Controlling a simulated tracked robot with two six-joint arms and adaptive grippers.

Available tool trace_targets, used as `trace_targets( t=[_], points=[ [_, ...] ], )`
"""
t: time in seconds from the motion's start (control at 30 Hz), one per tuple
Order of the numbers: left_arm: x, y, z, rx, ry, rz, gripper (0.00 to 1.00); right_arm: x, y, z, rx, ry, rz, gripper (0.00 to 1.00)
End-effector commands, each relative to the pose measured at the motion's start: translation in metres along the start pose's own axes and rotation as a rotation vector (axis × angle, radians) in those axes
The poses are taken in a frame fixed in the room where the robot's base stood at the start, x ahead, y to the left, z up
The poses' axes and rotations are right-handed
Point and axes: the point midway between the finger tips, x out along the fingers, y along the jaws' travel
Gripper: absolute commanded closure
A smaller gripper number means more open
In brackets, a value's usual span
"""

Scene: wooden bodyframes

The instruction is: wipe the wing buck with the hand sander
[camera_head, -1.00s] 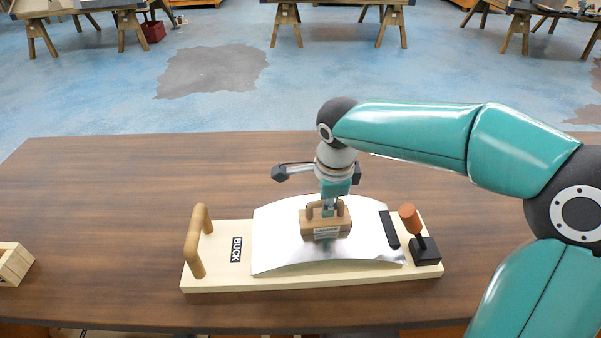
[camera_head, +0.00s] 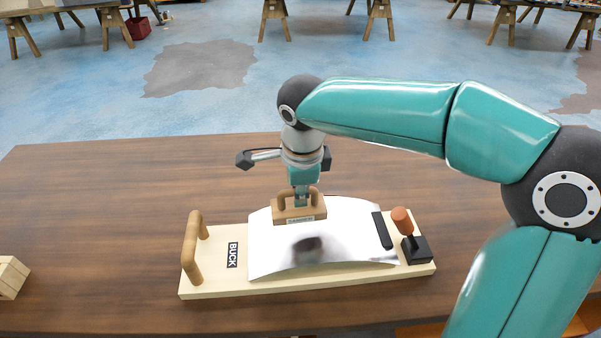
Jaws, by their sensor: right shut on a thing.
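The wing buck is a pale wooden board (camera_head: 215,281) labelled BUCK with a curved shiny metal sheet (camera_head: 345,235) on it. A wooden handle (camera_head: 190,250) stands at its left end. A black base with an orange-brown knob (camera_head: 402,221) is at its right end. My right gripper (camera_head: 301,196) is shut on the handle of the wooden hand sander (camera_head: 300,216). The sander is over the far left part of the sheet. A dark reflection shows on the sheet below it, and I cannot tell whether its underside touches. My left gripper is not in view.
A pale wooden box (camera_head: 12,276) sits at the left edge of the brown table (camera_head: 90,220). Trestle benches stand far back on the blue floor.

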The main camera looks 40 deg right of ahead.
Motion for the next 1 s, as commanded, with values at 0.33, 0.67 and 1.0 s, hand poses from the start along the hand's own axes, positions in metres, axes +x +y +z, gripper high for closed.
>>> trace_targets(
  t=[0.33,0.67,1.0],
  points=[
    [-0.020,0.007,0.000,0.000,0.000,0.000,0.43,-0.028,-0.005,0.000,0.000,-0.001,-0.001,1.00],
    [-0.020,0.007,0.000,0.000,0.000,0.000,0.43,-0.028,-0.006,0.000,-0.001,-0.001,-0.001,1.00],
    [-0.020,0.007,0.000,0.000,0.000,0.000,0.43,-0.028,-0.006,0.001,-0.001,-0.001,-0.001,1.00]
  ],
)
